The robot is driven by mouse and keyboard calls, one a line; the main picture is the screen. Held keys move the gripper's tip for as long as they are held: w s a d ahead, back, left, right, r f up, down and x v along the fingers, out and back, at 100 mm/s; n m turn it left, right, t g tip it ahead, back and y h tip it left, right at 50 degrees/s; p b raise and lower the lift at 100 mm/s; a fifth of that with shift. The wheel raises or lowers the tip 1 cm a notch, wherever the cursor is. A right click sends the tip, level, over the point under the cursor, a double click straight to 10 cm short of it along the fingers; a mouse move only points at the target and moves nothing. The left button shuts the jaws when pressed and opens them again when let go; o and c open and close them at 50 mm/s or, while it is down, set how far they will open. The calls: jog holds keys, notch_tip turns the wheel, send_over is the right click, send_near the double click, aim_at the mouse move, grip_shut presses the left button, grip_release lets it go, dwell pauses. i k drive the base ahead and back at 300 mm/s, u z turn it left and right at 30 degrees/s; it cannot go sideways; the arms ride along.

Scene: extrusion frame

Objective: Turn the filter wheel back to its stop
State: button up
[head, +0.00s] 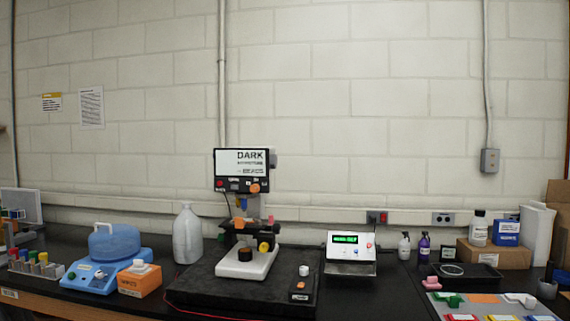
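A microscope-like instrument stands on a dark slab (200,284) at the middle of the bench. It has a white base (243,267) and a head with a screen reading "DARK" (242,162). An orange knob (254,188) sits at the lower right of the head. An orange piece (239,223) and a yellow round knob (264,246) show lower on the stand. I cannot tell which part is the filter wheel, or its angle, at this size. My gripper is not in view.
A blue centrifuge-like device (108,246) and a white bottle (187,236) stand to the left. A small black box with a knob (303,285) lies on the slab's right. A green-lit display unit (350,252) stands right of it. Bottles, boxes and coloured trays crowd the far right.

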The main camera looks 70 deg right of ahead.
aim_at(273, 158)
jog(key=z, duration=0.15)
jog(key=k, duration=1.5)
jog(key=u, duration=1.95)
jog(key=k, duration=0.1)
jog(key=z, duration=3.5)
jog(key=i, duration=0.65)
jog(key=z, duration=0.05)
